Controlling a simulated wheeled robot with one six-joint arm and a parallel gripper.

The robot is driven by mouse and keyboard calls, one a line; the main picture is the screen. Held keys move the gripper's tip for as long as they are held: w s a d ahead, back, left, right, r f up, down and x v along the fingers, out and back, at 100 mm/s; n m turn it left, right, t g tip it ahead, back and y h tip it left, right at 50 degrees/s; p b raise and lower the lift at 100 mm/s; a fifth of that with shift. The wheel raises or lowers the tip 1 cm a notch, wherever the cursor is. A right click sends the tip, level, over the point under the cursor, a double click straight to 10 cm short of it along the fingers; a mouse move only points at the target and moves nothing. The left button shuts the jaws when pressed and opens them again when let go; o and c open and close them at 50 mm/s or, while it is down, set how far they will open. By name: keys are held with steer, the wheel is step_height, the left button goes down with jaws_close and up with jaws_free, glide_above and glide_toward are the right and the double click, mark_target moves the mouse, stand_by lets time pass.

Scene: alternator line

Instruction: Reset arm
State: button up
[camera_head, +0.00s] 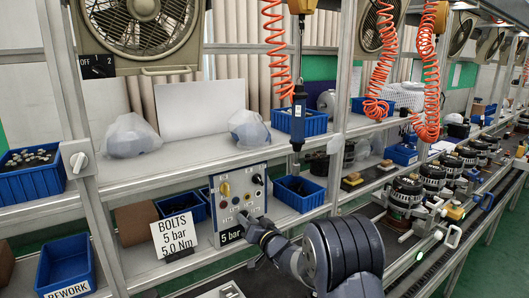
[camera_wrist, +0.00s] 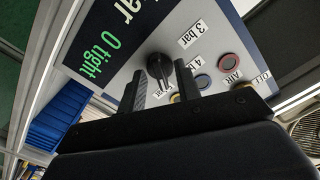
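My gripper (camera_head: 246,218) is at the front of a grey control panel (camera_head: 230,188) in the head view; my own arm covers part of the panel's lower right. In the wrist view, the two dark fingers of my gripper (camera_wrist: 161,80) stand apart on either side of a black rotary knob (camera_wrist: 160,67) on the panel (camera_wrist: 150,35). Gaps show between the knob and the fingers, and nothing is held. The knob is by labels reading "3 bar" and "4", with another label partly hidden by the fingers.
A "BOLTS 5 bar 5.0 Nm" sign (camera_head: 176,234) stands left of the panel. A hanging blue-and-black screwdriver (camera_head: 298,118) is above right. Blue bins (camera_head: 299,194) sit on the shelf behind. Alternators (camera_head: 404,199) line the conveyor at right. A shelf post (camera_head: 334,165) rises near the arm.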

steer(key=b+v, duration=0.2)
steer(key=v, duration=0.9)
steer(key=w+a+n+b, duration=0.1)
steer(key=w+a+n, duration=0.5)
steer(key=w+n, duration=0.3)
steer(key=shift+n, duration=0.5)
stand_by(0.3)
stand_by(0.5)
